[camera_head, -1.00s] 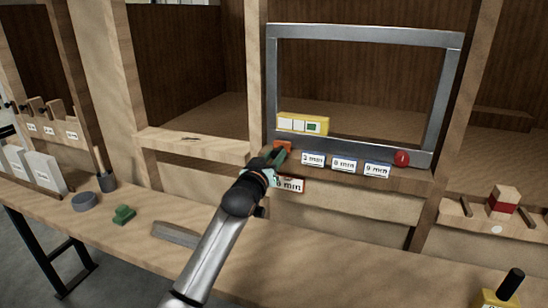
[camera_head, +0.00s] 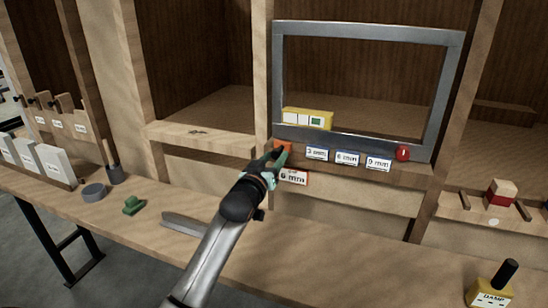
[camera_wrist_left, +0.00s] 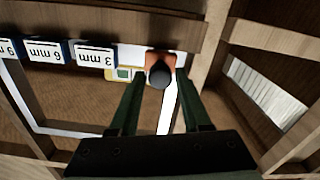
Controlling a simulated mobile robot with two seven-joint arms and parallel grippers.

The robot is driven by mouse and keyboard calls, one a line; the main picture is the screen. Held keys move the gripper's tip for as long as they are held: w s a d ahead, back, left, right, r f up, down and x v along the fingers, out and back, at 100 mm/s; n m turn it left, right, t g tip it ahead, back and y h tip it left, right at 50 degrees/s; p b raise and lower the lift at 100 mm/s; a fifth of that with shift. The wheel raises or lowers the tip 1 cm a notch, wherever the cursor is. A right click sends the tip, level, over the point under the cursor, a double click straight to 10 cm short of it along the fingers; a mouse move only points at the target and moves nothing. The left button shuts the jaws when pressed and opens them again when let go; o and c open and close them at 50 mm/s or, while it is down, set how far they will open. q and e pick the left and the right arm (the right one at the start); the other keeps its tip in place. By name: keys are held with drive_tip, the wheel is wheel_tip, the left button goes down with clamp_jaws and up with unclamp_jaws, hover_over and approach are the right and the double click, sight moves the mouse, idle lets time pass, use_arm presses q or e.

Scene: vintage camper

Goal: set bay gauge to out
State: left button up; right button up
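No part is plainly marked as the bay gauge. An orange block (camera_head: 283,145) with a dark round knob (camera_wrist_left: 161,74) sits at the left end of the shelf edge below the grey metal frame (camera_head: 368,31). My left gripper (camera_head: 275,158) is at this block. In the left wrist view the gripper (camera_wrist_left: 158,92) is open, with its green fingers on either side of the knob; I cannot tell whether they touch it. A yellow bar (camera_head: 307,118) with white squares and one green square stands behind the frame's lower edge. A red-edged 6 mm card (camera_head: 292,177) hangs below the gripper. My right gripper is not in view.
Blue-edged cards reading 3 mm (camera_head: 316,153), 6 mm (camera_head: 347,158) and 9 mm (camera_head: 378,163) line the shelf edge, with a red knob (camera_head: 402,153) to their right. A green piece (camera_head: 133,205) and a grey bar (camera_head: 184,225) lie on the bench.

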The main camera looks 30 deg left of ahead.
use_arm(q)
drive_tip(key=shift+o, duration=1.2)
drive_tip(key=v, duration=1.2)
drive_tip(key=shift+s, duration=0.3)
drive_tip(key=s+d+f+m+g+h+p, duration=0.15)
drive_tip(key=d+f, duration=0.25)
drive_tip(key=f, duration=0.4)
drive_tip(key=s+d+f+m+g+h+p, duration=0.1)
drive_tip(key=s+d+f+m+g+h, duration=0.2)
drive_tip(key=f, duration=0.5)
drive_tip(key=s+d+f+m+g+h+p, duration=0.1)
drive_tip(key=s+d+f+g, duration=0.1)
drive_tip(key=s+d+f, duration=0.4)
drive_tip(key=s+d+f+m+g+h+p, duration=0.1)
drive_tip(key=s+d+f, duration=0.5)
drive_tip(key=s+f, duration=0.3)
drive_tip(key=shift+s+m+g+p, duration=0.35)
drive_tip(key=shift+s, duration=0.45)
